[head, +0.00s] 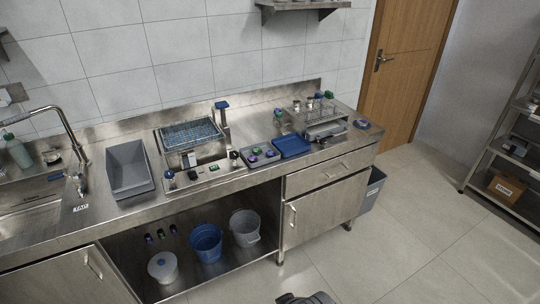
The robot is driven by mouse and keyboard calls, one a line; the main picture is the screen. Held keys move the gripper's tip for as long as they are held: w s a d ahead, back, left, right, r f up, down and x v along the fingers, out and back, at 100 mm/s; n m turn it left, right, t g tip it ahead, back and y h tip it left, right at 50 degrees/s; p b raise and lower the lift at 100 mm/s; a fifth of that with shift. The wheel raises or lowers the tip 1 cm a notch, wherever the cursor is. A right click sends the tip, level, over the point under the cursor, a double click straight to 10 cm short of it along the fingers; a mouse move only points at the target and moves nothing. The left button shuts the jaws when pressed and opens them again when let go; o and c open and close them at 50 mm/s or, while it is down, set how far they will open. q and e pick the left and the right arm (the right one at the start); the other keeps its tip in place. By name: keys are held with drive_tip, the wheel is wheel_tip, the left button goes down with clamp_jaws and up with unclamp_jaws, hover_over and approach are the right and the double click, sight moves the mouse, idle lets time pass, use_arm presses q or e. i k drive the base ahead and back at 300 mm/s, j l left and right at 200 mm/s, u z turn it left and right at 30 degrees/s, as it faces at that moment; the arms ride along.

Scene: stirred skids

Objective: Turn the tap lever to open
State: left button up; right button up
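The metal tap (67,130) stands at the left on the steel counter, behind a small label reading TAP (80,208). Its curved spout reaches left over the sink (25,220). The lever is too small to make out clearly near the tap's base, and I cannot tell its position.
A grey bin (129,169) stands on the counter right of the tap. Further right are a blue-racked device (190,134) and a blue tray (291,146). A soap bottle (17,150) stands behind the sink. Buckets (206,243) sit on the lower shelf.

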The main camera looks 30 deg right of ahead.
sight(75, 174)
drive_tip(key=i+j, duration=0.3)
drive_tip(key=i, duration=0.25)
drive_tip(key=i+j, duration=0.3)
drive_tip(key=i, duration=0.2)
drive_tip(key=j+u, duration=0.05)
